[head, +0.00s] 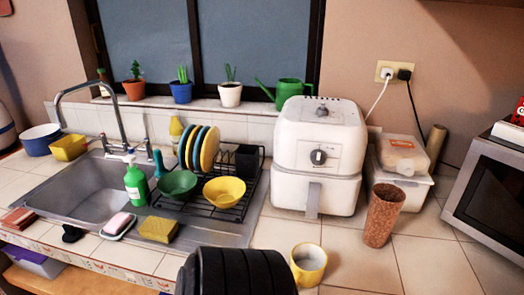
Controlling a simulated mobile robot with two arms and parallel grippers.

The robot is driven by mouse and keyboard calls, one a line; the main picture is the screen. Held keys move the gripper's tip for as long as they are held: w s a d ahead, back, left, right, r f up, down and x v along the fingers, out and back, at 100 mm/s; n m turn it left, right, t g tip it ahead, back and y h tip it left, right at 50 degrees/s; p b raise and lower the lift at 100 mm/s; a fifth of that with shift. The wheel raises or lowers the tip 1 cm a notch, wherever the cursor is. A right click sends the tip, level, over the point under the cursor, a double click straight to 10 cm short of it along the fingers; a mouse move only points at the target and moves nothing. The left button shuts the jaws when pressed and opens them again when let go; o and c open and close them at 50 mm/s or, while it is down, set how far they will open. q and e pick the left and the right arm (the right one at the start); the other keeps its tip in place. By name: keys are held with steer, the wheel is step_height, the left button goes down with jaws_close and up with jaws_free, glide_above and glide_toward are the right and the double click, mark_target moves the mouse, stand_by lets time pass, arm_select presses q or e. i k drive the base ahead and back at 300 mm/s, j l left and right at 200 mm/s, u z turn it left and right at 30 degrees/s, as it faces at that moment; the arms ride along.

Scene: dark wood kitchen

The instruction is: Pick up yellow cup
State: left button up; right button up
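The yellow cup (308,276) stands upright on the tiled counter at the bottom of the head view, right of centre. Its rim is yellow and its inside is pale. I see no fingers around it. A black ribbed shape rises from the bottom edge just left of the cup and hides the counter there. I cannot tell from this view whether it touches the cup. Neither of my grippers' fingertips shows in the head view.
A white air fryer (318,150) stands behind the cup. A brown cork-like tumbler (383,216) is to its right, with a microwave (492,200) farther right. A dish rack with a yellow bowl (224,191) and the sink lie left.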

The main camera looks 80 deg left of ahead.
mark_target(309, 260)
steer(key=i+u, duration=0.15)
steer(key=u, duration=2)
